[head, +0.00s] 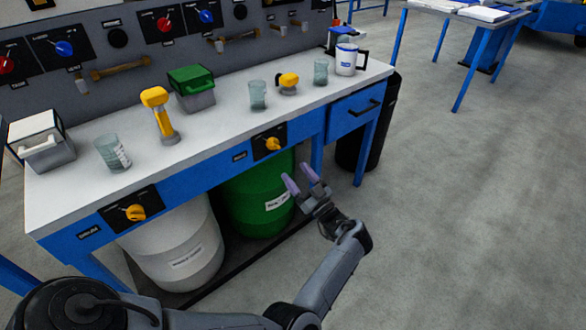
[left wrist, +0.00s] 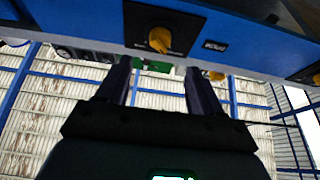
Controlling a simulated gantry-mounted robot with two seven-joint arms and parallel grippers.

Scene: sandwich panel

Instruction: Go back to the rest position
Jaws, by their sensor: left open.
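My left gripper (head: 298,177) is open and empty in the head view. Its two purple-grey fingers stand apart, in front of the workbench (head: 215,128) and below its top edge, near the green barrel (head: 262,195). In the left wrist view the fingers (left wrist: 157,68) point up toward the blue bench front, with a black panel and yellow knob (left wrist: 159,38) just beyond them. Nothing is between the fingers. My right gripper is not in view.
On the benchtop are a white-lidded box (head: 45,145), glass beakers (head: 257,95), a yellow-handled tool (head: 160,112), a green-lidded box (head: 192,88) and a white mug (head: 347,60). A white barrel (head: 178,245) stands below. The floor at right (head: 480,200) is clear.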

